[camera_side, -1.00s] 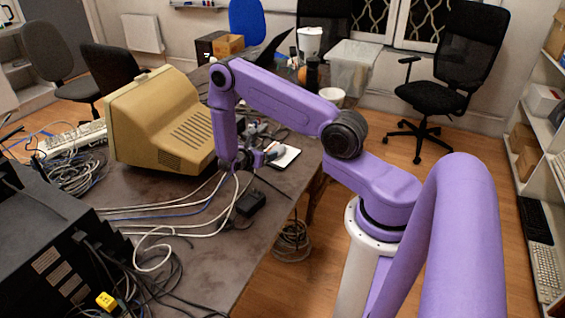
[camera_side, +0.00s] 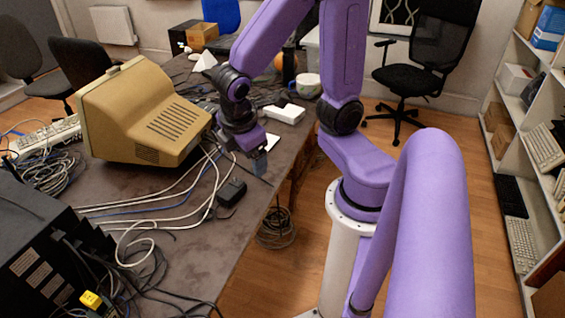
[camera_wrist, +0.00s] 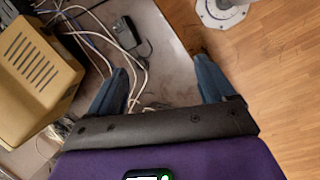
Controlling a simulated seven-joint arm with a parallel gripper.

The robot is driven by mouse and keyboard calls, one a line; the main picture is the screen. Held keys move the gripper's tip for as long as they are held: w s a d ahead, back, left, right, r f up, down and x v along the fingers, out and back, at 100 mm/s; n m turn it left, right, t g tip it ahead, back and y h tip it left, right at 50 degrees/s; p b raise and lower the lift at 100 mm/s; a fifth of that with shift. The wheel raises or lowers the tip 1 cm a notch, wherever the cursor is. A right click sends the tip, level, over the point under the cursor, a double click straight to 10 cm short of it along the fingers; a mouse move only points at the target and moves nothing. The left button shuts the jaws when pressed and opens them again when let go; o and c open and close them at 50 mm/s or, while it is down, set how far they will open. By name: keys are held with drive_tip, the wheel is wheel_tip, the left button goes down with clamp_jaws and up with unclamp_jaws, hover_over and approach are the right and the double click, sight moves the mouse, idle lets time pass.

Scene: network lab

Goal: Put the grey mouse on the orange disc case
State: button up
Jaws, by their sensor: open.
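I cannot make out the grey mouse or the orange disc case in either current view. My gripper (camera_side: 260,164) hangs over the right edge of the dark table (camera_side: 222,240), pointing down, to the right of the beige monitor (camera_side: 140,112).
Loose white cables (camera_side: 150,205) and a black adapter (camera_side: 231,193) lie just left of my gripper. A white box (camera_side: 284,113) and a white cup (camera_side: 308,85) are farther back. Bare floor (camera_wrist: 265,90) lies right of the table edge.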

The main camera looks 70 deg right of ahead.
drive_tip(key=s+a+r+y, duration=0.2)
drive_tip(key=s+a+y, duration=0.1)
drive_tip(key=s, duration=0.6)
drive_tip(key=shift+s+a+r+g+y, duration=0.15)
drive_tip(key=shift+s+r+g+y, duration=0.1)
drive_tip(key=shift+g+y, duration=0.15)
